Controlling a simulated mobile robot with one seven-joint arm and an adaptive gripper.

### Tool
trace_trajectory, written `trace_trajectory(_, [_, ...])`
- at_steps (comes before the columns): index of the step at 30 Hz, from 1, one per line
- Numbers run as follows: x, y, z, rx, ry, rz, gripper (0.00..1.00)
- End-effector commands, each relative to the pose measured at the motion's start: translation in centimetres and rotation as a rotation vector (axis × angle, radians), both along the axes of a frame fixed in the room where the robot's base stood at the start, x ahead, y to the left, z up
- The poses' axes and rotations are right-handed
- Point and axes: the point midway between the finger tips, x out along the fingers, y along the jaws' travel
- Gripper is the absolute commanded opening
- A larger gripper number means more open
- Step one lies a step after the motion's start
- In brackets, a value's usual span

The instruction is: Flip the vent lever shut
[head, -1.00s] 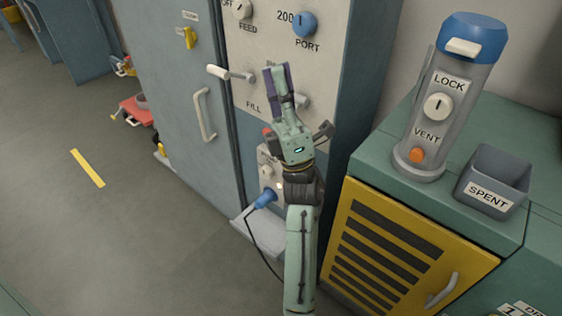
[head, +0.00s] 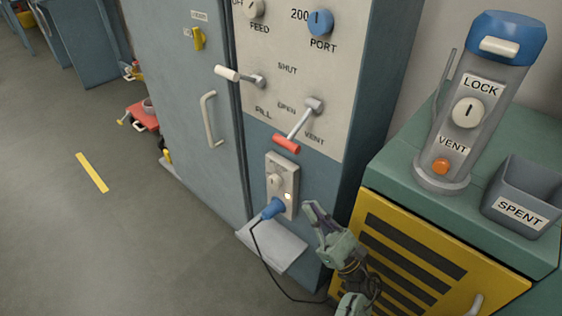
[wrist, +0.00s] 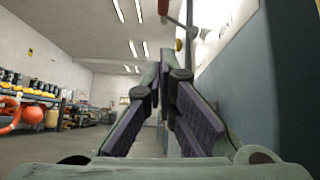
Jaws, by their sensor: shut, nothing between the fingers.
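The vent lever (head: 302,124) is on the pale panel (head: 290,75) of the blue-grey cabinet, above and left of the VENT label. Its grey arm slants down and left from its pivot, and its red handle (head: 287,144) hangs at the panel's lower edge, below the OPEN label. The SHUT label is higher up. A red end also shows at the top of the wrist view (wrist: 163,7). My gripper (head: 310,207) is shut and empty, below and right of the red handle, clear of it, near the cabinet's lower front. Its fingertips meet in the wrist view (wrist: 166,58).
The white-handled fill lever (head: 240,76) sticks out left of the vent lever. Below the panel are a socket plate (head: 282,185) with a blue plug (head: 272,208) and cable, and a grey ledge (head: 272,248). A yellow louvred cabinet (head: 455,270) stands close at right.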

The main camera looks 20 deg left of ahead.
Motion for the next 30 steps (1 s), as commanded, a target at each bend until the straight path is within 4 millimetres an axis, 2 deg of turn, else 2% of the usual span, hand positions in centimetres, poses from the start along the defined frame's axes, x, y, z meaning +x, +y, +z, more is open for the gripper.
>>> trace_trajectory(7, [0.0,0.1,0.2,0.002,0.000,0.002,0.00])
trace_trajectory(11, [0.2,0.7,0.9,0.003,0.000,0.005,0.00])
trace_trajectory(25, [2.0,6.9,7.8,0.005,-0.001,0.007,0.00])
trace_trajectory(30, [1.8,7.0,10.2,0.004,-0.001,0.004,0.00])
